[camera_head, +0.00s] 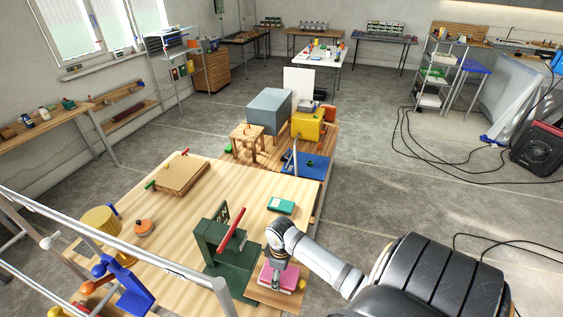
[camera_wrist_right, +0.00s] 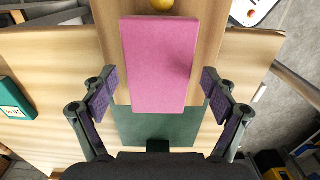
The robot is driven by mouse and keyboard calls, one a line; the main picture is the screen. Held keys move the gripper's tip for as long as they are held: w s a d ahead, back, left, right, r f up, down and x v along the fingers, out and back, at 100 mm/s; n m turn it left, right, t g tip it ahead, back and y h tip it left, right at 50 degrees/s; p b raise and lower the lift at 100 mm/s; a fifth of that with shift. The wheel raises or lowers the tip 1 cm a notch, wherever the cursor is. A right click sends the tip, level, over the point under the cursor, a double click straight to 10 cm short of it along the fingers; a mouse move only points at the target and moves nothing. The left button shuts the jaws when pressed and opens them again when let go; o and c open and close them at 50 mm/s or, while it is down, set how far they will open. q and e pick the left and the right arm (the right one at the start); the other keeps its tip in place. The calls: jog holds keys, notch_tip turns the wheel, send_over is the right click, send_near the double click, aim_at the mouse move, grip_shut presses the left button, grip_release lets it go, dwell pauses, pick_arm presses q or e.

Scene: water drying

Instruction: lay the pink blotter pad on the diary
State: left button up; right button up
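The pink blotter pad (camera_wrist_right: 160,62) is a flat pink block lying on a wooden surface in the right wrist view. It also shows in the head view (camera_head: 287,278), partly covered by my right gripper (camera_head: 274,258). In the right wrist view my right gripper (camera_wrist_right: 160,95) is open, its fingers spread to either side of the pad's near end with gaps on both sides. A small teal item (camera_head: 281,206) with a pale label lies on the table; it also shows in the right wrist view (camera_wrist_right: 14,100). I cannot tell if it is the diary. My left gripper is out of view.
A dark green device (camera_head: 232,255) with a red handle stands just left of my right gripper. A wooden box (camera_head: 182,177) and an orange round item (camera_head: 144,228) lie farther left on the table (camera_head: 200,215). A blue tray (camera_head: 308,172) lies beyond the teal item.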

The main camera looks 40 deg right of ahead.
aim_at(282, 273)
jog(key=shift+d, duration=0.1)
jog(key=shift+r, duration=0.15)
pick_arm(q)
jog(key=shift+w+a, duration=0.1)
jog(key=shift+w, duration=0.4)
pick_arm(e)
notch_tip(282, 273, up, 12)
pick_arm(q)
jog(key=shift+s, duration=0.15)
